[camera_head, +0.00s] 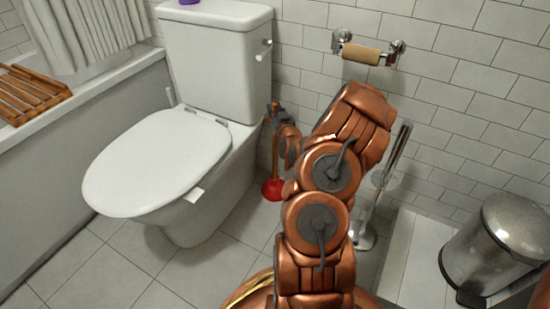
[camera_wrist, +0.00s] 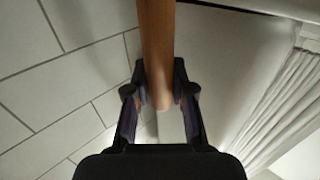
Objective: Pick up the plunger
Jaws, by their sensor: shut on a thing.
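The plunger has a red cup (camera_head: 272,189) and a wooden handle that rises from it, beside the right side of the toilet. My gripper (camera_head: 279,116) is at the top of the handle, partly hidden by my arm. In the wrist view the wooden handle (camera_wrist: 157,45) runs between the two fingers of my gripper (camera_wrist: 160,85), which are shut on it near its end. The red cup is not visible in the wrist view. In the head view the cup is low, near the floor; I cannot tell if it touches.
The white toilet (camera_head: 160,160) stands just left of the plunger. A toilet brush stand (camera_head: 385,178) is right of my arm. A metal bin (camera_head: 497,243) is at the far right. A paper roll holder (camera_head: 362,53) is on the tiled wall. A bathtub with a wooden rack (camera_head: 27,92) is at left.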

